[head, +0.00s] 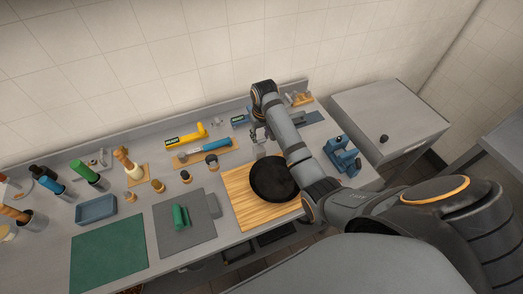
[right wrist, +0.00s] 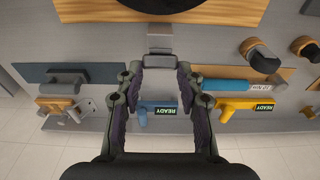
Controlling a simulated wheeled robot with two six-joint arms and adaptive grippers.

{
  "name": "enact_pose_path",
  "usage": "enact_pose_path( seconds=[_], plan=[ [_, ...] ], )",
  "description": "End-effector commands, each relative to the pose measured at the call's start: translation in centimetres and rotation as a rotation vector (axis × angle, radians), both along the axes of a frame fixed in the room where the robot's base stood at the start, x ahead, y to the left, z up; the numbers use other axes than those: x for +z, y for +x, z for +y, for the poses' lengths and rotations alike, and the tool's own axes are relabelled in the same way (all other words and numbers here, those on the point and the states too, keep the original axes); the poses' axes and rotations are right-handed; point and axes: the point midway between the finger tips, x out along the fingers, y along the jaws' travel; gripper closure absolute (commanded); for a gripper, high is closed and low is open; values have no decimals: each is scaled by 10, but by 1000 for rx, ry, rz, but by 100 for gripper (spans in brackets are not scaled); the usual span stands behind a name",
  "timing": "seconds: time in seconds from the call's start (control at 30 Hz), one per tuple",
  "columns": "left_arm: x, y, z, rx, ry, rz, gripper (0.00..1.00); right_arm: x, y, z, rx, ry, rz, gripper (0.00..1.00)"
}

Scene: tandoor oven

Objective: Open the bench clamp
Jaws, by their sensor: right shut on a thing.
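My right gripper (head: 260,141) points down at the back edge of the wooden board. In the right wrist view its fingers (right wrist: 159,72) are on either side of a grey block-like fitting (right wrist: 158,47), shut on its near end. The fitting sits by the board's edge, and I take it for the bench clamp. It also shows in the head view (head: 261,152), partly hidden by the gripper. How far it is open cannot be told. My left gripper is not in view.
A black pan (head: 273,180) lies on the wooden board (head: 240,200). A blue vise-like device (head: 343,157) stands to the right. Yellow (head: 187,135) and blue (head: 203,147) tools lie to the left. A green block (head: 180,216) rests on a grey mat (head: 170,240).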

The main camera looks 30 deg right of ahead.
Motion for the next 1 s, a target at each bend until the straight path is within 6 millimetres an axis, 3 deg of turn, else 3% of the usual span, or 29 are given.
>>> enact_pose_path(
  seconds=[0.6, 1.0],
  plan=[
    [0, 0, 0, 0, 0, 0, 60, 9, 19, -1, 0, -1, -6, 88],
    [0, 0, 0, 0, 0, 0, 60, 10, 21, -1, 0, -1, -6, 88]
  ],
)
